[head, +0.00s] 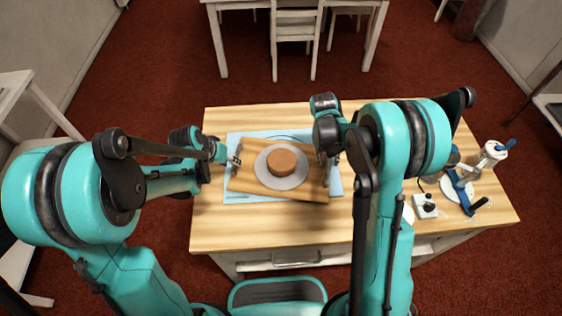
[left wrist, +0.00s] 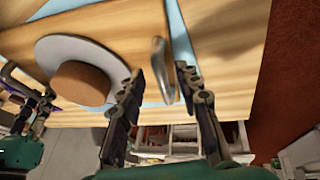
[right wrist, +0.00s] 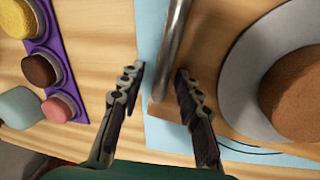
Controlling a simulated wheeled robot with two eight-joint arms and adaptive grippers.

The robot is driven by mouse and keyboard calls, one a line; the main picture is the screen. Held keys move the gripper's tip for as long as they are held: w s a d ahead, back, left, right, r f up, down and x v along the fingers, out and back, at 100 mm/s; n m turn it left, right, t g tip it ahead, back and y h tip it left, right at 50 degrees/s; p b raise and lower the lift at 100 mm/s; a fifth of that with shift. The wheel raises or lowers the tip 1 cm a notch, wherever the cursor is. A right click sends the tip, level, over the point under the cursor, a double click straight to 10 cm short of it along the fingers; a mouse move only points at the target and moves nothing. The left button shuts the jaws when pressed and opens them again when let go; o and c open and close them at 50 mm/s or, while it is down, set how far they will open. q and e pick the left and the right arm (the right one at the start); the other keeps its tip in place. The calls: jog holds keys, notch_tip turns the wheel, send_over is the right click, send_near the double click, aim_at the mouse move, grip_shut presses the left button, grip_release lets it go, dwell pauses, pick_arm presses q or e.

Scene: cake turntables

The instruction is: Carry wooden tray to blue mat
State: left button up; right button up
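The wooden tray (head: 243,182) lies over the blue mat (head: 236,198), slightly turned relative to it. On the tray a round brown cake (head: 281,163) sits on a grey disc (head: 262,170). My left gripper (head: 233,160) is at the tray's left end. In the left wrist view its fingers (left wrist: 160,78) are open, with a metal handle (left wrist: 159,62) between their tips. My right gripper (head: 328,160) is at the tray's right end, partly hidden by its arm. In the right wrist view its fingers (right wrist: 160,78) are open, with the other handle (right wrist: 173,45) between or just beyond them.
A purple tray (right wrist: 45,55) with several small round sweets lies beside the mat. A blue-and-white device (head: 464,190) and a small white box (head: 425,206) stand at the table's right. The table (head: 225,232) is bare along its front left.

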jog(key=shift+r, duration=0.2)
pick_arm(q)
jog(key=v, duration=0.8)
pick_arm(e)
notch_tip(320, 180, up, 11)
jog(key=a, duration=0.2)
jog(key=shift+w+a+r, duration=0.15)
jog(key=shift+w+r, duration=0.05)
jog(key=shift+w, duration=0.05)
pick_arm(q)
jog(key=shift+a+r, duration=0.1)
